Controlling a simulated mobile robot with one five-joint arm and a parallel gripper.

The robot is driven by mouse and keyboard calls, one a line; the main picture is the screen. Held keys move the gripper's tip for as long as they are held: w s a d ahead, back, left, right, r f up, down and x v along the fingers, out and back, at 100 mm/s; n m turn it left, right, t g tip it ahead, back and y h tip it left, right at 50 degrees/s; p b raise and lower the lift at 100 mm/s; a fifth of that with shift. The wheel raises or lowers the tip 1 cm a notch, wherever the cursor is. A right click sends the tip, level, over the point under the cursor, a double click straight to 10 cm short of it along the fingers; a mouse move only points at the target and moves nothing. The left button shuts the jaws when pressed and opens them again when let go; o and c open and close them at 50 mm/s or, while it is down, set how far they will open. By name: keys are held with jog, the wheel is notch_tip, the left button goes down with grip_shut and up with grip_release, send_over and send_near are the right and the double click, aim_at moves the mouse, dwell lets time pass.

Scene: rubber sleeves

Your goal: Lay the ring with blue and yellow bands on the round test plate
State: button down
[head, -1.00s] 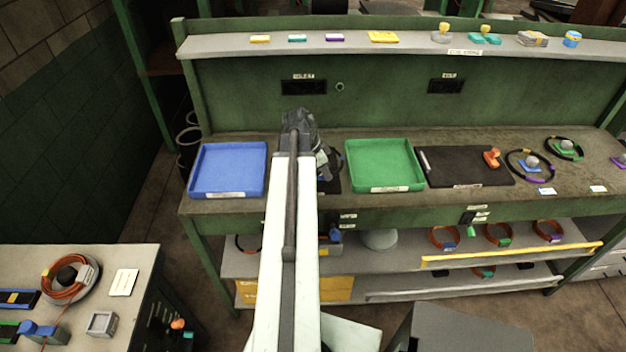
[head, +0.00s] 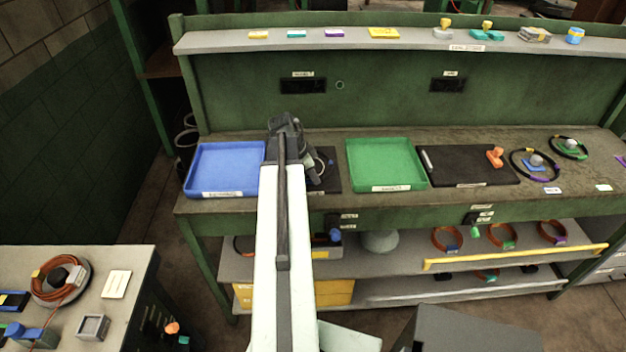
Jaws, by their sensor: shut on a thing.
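My gripper (head: 296,158) is over the bench between the blue and green trays, seen from behind and above. Its dark body hides the fingertips. It is shut on a thin dark curved piece (head: 329,162) that shows at its right side with a small blue spot. This looks like part of the ring; no yellow band can be made out on it. A black mat (head: 331,184) lies under and right of the gripper, partly hidden by it. I cannot make out a round test plate there.
A blue tray (head: 193,178) stands left of the gripper and a green tray (head: 387,188) right of it. Further right are a black mat (head: 460,172) with an orange-handled tool and a dark ring with yellow and purple bands (head: 514,165). A shelf (head: 215,41) runs behind.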

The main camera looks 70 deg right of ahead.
jog(key=c, duration=1.5)
grip_release()
jog(key=p+v, duration=1.1)
jog(key=v, duration=0.1)
jog(key=shift+s+r+p, duration=0.15)
jog(key=shift+r+p, duration=0.05)
jog(key=shift+p, duration=0.1)
